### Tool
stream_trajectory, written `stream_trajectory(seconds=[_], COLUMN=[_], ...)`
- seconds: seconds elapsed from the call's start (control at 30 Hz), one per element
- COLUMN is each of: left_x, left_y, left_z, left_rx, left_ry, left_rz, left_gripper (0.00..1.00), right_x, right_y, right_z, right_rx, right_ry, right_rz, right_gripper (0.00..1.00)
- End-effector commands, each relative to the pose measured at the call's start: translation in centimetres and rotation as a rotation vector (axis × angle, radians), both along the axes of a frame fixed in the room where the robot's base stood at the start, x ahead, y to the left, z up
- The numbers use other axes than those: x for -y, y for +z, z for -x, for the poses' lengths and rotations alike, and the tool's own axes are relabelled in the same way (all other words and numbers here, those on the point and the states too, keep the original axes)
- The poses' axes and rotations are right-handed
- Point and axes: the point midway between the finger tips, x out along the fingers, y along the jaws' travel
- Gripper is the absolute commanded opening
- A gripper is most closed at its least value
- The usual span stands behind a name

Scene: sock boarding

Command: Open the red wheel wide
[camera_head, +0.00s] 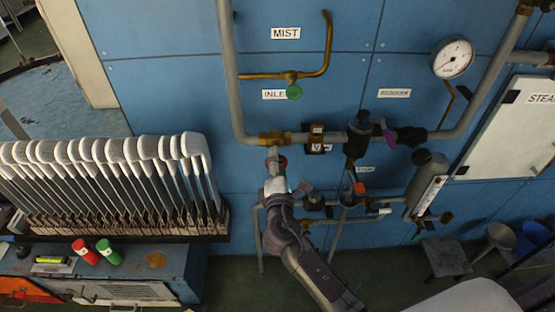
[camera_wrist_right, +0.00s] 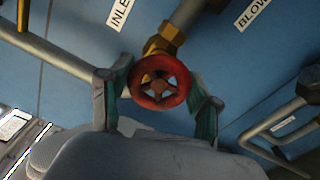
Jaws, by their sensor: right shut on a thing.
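The red wheel (camera_wrist_right: 160,82) is a small red handwheel on a brass valve (camera_wrist_right: 166,42), in the middle of the right wrist view. In the head view only a sliver of the red wheel (camera_head: 283,162) shows beside my gripper. My right gripper (camera_wrist_right: 160,88) has one finger on each side of the wheel and is shut on it. In the head view my right gripper (camera_head: 274,165) reaches up to the pipe from below and hides most of the wheel. My left gripper is in neither view.
A green wheel (camera_head: 294,92) sits above, by the INLET label. Grey pipes (camera_head: 230,70) run close by on the blue wall. A purple-handled valve (camera_head: 388,136) and a gauge (camera_head: 453,58) are to the right. A rack of white boards (camera_head: 140,150) stands at left.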

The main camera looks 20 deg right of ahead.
Motion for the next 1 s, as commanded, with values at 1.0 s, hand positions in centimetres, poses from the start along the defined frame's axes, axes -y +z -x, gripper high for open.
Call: stream_trajectory(seconds=[1.0], left_x=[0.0], left_y=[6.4], left_z=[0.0], left_rx=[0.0], left_ry=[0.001], left_rz=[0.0], left_gripper=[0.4], right_x=[-0.2], right_y=[0.3], right_z=[0.0], right_rx=[-0.271], right_ry=[0.004], right_rz=[0.93], right_gripper=[0.27])
